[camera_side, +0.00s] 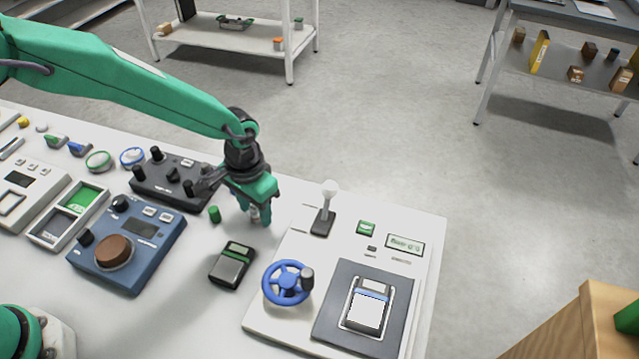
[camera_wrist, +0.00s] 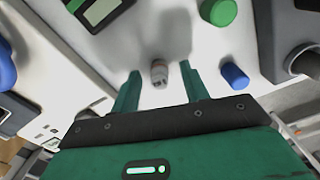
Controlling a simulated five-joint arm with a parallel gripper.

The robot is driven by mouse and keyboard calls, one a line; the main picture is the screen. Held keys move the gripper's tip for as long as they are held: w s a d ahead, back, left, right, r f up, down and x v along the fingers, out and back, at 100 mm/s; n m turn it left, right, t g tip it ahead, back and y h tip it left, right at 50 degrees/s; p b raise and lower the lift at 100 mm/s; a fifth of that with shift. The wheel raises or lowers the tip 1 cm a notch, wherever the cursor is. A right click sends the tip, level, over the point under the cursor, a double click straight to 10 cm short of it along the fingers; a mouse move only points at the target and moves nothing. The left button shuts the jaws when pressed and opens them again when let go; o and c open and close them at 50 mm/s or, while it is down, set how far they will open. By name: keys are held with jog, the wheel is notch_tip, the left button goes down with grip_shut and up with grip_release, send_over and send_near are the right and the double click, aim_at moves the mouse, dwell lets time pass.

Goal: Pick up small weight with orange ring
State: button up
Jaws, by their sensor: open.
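The small weight is a short grey-metal cylinder with an orange ring (camera_wrist: 159,72), standing on the white table. In the wrist view it lies between my gripper's two green fingertips (camera_wrist: 158,70), with a gap on each side. In the side view my gripper (camera_side: 257,212) points down at the table, and its fingers mostly hide the weight. The gripper is open and holds nothing.
A green cylinder (camera_side: 215,214) stands left of my gripper; a blue cylinder (camera_wrist: 235,75) shows close to the right finger. A dark box device (camera_side: 232,265) lies in front. A white panel with a blue wheel (camera_side: 287,284) is at right, a black knobbed box (camera_side: 165,180) at left.

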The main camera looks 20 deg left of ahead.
jog(key=shift+c, duration=0.3)
grip_shut()
jog(key=shift+r, duration=0.15)
jog(key=shift+r, duration=0.45)
notch_tip(320, 180, up, 3)
jog(key=shift+r, duration=0.15)
jog(key=s+d+r, duration=0.6)
jog(key=s, duration=0.4)
jog(key=shift+r, duration=0.3)
